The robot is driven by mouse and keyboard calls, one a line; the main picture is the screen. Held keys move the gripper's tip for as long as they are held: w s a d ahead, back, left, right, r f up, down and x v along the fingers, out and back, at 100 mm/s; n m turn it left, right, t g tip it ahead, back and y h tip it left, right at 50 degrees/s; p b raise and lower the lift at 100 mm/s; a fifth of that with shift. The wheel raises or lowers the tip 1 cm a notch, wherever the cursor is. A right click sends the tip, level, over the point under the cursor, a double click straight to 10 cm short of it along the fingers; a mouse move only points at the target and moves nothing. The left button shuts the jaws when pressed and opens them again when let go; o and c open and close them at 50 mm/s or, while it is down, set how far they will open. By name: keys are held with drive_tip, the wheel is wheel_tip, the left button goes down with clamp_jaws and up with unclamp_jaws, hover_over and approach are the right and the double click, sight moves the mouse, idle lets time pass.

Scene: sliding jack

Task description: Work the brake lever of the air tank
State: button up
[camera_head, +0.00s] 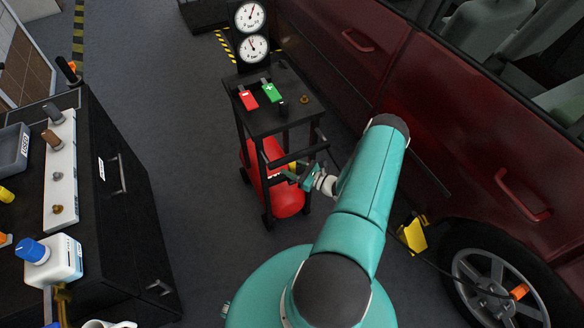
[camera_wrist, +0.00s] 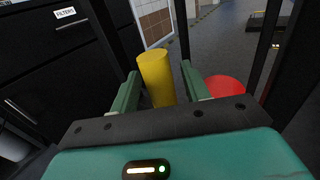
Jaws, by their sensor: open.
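The air tank (camera_head: 288,200) is a red cylinder low in a black wheeled cart, partly hidden by the cart frame and my arm. In the wrist view a rounded red part (camera_wrist: 225,86) shows at right. A yellow cylindrical handle, seemingly the brake lever (camera_wrist: 156,76), stands between the two green fingers of my gripper (camera_wrist: 160,82). The fingers are apart on either side of it, with a gap visible at the right. In the head view my gripper (camera_head: 302,176) is at the cart's near side beside the tank, and the lever is mostly hidden there.
A dark red car (camera_head: 430,130) stands close on the right. A black cabinet (camera_head: 120,200) is on the left. Grey floor lies free between cabinet and cart.

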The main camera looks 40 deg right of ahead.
clamp_jaws()
